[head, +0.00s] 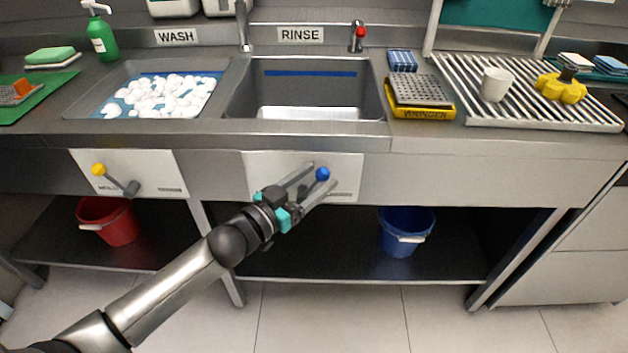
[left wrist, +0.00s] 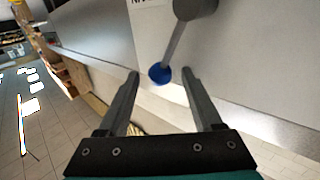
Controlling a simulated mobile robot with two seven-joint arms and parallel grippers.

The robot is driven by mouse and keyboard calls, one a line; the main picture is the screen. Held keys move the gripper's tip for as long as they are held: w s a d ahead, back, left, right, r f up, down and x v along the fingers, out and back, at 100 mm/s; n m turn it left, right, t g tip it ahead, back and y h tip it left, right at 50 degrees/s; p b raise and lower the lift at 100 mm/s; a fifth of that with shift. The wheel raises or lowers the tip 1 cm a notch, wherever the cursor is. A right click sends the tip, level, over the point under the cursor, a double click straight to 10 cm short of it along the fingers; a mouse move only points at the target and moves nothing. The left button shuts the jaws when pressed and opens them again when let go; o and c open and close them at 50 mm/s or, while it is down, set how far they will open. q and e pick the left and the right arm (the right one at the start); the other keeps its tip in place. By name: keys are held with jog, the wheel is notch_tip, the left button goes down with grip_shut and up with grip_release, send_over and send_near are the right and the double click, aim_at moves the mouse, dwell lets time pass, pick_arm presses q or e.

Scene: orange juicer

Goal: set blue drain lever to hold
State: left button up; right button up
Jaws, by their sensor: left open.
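The blue drain lever's round knob (head: 322,174) stands out from the white panel (head: 345,165) under the rinse sink. In the left wrist view, its grey shaft (left wrist: 178,42) runs from a dark pivot (left wrist: 195,8) to the blue knob (left wrist: 159,75). My left gripper (head: 319,177) is open, with its fingertips on either side of the knob. In the left wrist view, the gripper (left wrist: 160,80) shows gaps between the knob and both fingers. The gripper hides the pivot and most of the shaft in the head view. My right gripper is not in view.
The rinse sink (head: 240,95) is above the panel. A yellow-knobbed lever (head: 99,169) is on the wash side's panel. A red bucket (head: 108,220) and a blue bucket (head: 405,230) stand on the lower shelf. The counter edge (head: 290,140) overhangs the panel.

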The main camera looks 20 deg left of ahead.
pick_arm(q)
grip_shut()
dwell(0.5)
dwell(0.9)
